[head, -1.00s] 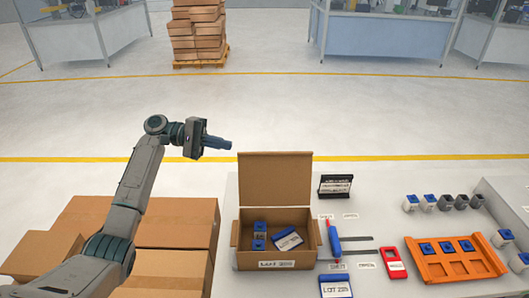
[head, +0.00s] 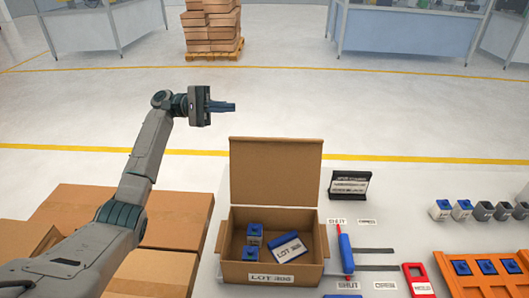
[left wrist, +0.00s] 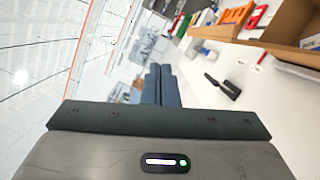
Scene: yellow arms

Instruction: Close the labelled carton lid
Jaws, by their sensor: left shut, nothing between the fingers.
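The cardboard carton (head: 231,273) stands on the grey worktop with its lid (head: 276,172) standing upright at the back, so it is open. A white label (head: 271,279) reading LOT 396 is on its front. Inside lie two grey blocks with blue tops (head: 254,233) and a blue card with a white label (head: 288,248). My left gripper (head: 233,106) is shut and empty, above and apart from the lid's upper left corner in the picture. Its shut fingers (left wrist: 159,70) also show in the left wrist view, with part of the carton (left wrist: 288,38) at upper right. My right gripper is not in view.
A black label stand (head: 349,185), a blue-handled slider (head: 345,252), a red device (head: 418,280) and an orange rack (head: 480,268) are right of the carton. Brown boxes (head: 175,217) stand to its left. The space around my left gripper looks clear.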

